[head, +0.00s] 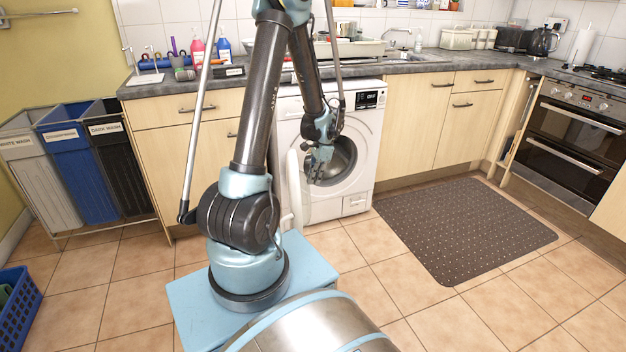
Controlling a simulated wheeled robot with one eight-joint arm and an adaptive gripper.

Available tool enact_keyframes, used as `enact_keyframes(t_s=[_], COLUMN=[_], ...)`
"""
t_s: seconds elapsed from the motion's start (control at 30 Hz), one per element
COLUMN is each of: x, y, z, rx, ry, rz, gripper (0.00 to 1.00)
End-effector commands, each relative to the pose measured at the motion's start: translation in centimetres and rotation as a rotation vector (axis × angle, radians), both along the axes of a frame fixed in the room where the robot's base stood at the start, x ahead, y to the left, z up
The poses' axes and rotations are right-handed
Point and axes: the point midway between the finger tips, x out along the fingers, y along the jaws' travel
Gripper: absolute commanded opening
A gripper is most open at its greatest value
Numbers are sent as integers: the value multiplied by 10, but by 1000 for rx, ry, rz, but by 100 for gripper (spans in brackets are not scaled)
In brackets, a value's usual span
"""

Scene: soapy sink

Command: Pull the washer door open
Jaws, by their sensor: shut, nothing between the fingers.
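The white washer (365,135) stands under the counter in the middle of the head view, partly behind my arm. Its round opening (346,160) shows dark and grey inside. A white, narrow curved shape (294,185) stands out in front of the washer's left side; it looks like the door swung open and seen nearly edge-on, partly behind my arm. My gripper (316,177) is shut and empty, pointing down in front of the left part of the opening, right of that door. I cannot tell whether it touches the door.
Three laundry bins (75,165) stand at the left, and a blue basket (18,308) at the lower left. A dark mat (465,230) lies on the tiles right of the washer. An oven (570,140) is at the far right.

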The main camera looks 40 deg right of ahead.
Motion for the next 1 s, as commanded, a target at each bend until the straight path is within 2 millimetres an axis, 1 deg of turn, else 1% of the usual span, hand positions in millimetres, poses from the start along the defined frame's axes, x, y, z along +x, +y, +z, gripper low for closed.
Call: enact_keyframes(t_s=[0.27,0.47,0.8,1.0], x=[-8,-10,-15,-16], y=[-28,-32,-43,-47], z=[-1,26,76,92], rx=[0,0,0,0], ry=[1,0,1,1], rz=[8,10,12,14], gripper=[0,0,0,0])
